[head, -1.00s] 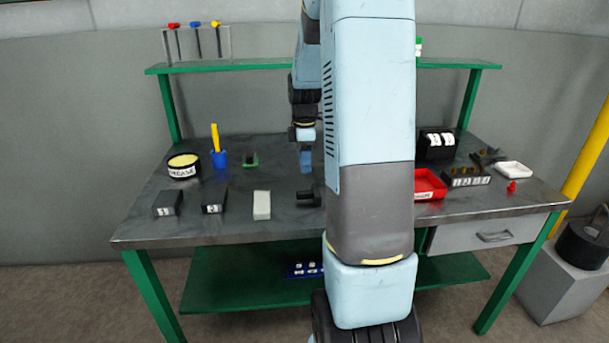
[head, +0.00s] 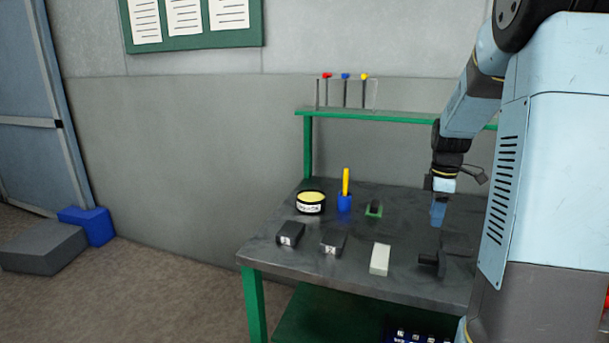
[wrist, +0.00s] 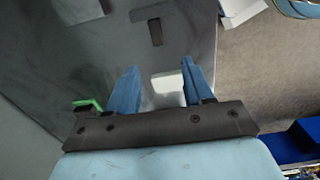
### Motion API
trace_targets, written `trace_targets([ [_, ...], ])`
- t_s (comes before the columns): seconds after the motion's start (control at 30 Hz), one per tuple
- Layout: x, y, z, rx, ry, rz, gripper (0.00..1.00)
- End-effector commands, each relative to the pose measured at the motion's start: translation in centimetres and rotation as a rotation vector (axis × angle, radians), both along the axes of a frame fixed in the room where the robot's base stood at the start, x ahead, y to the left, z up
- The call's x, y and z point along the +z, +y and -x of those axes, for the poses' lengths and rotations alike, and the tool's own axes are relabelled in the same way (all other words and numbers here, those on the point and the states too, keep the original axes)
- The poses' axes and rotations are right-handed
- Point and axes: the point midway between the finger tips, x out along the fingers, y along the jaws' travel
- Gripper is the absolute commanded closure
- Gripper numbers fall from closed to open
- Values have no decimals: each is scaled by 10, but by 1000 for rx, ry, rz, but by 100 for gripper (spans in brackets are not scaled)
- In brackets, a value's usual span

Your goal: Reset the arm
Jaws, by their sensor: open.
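My arm is raised over the right part of the workbench (head: 330,275) in the head view. My gripper (head: 438,213) points down above the bench top, behind a black fixture (head: 433,262). In the wrist view my gripper (wrist: 158,75) has its two blue fingers spread apart with nothing held between them. A white block (wrist: 168,90) lies on the bench below, seen between the fingers. A black T-shaped piece (wrist: 154,22) is farther up in that view. My arm hides the right side of the bench in the head view.
On the bench stand a yellow-topped tin (head: 311,202), a blue cup (head: 344,202) with a yellow stick, a small green item (head: 374,209), two dark blocks (head: 290,234) and the white block (head: 380,260). A green shelf (head: 370,117) runs behind.

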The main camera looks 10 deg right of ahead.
Motion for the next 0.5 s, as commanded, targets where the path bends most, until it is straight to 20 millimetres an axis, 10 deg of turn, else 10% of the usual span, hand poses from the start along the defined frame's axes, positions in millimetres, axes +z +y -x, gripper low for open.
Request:
trace_targets([
  [0.5,86,94,74,-398,-185,8,49],
])
